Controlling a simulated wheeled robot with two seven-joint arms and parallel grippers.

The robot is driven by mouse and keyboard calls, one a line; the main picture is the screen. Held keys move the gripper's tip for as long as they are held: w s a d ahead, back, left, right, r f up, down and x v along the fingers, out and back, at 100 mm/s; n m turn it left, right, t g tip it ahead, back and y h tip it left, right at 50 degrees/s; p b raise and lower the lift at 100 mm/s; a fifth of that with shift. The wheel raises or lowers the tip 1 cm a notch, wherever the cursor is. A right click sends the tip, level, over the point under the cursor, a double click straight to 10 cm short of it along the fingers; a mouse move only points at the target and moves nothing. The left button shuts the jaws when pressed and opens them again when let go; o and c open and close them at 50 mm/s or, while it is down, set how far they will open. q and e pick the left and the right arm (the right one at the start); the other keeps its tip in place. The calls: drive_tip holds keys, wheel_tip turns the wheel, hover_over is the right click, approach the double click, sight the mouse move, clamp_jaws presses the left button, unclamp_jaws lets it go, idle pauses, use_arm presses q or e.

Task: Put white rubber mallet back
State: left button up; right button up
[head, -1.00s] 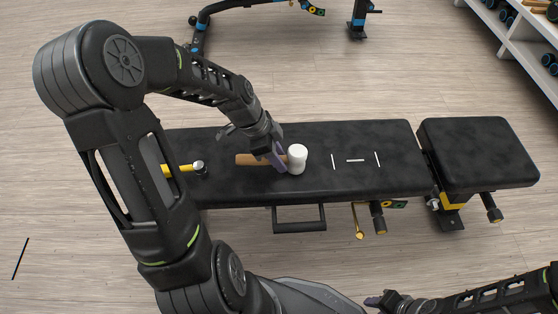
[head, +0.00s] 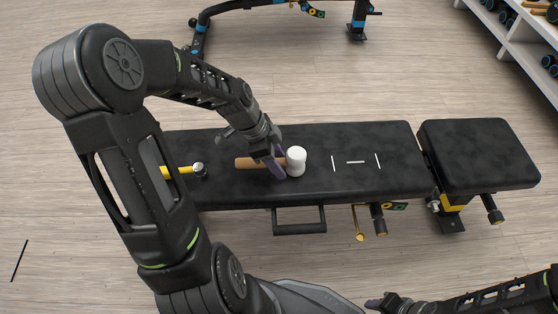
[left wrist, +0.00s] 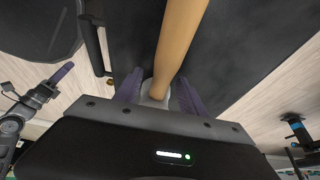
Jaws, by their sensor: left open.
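The white rubber mallet has a white head (head: 296,161) and a wooden handle (head: 247,162). It lies on the black bench pad (head: 345,141) with its handle pointing left. My left gripper (head: 276,162) is at the handle close to the head, open, with its purple fingers either side of the handle. In the left wrist view the handle (left wrist: 180,45) runs between the two open fingers (left wrist: 156,90), and the head is mostly hidden. My right gripper (head: 374,302) is at the bottom edge, far from the mallet; its jaw state is unclear.
A yellow-handled hammer (head: 182,170) lies on the bench left of the mallet, partly behind my left arm. White line marks (head: 355,162) are on the pad right of the mallet. A white shelf (head: 520,45) stands at top right. A blue-black frame (head: 357,25) stands behind.

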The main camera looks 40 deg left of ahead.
use_arm(q)
drive_tip(key=p+v, duration=0.2)
drive_tip(key=v, duration=0.4)
drive_tip(key=shift+a+r, duration=0.1)
drive_tip(key=shift+s+a+r, duration=0.1)
drive_tip(key=shift+a+r, duration=0.1)
drive_tip(key=shift+r, duration=0.3)
use_arm(e)
drive_tip(key=r, duration=0.3)
drive_tip(key=shift+s+a, duration=0.35)
drive_tip(key=shift+s, duration=0.05)
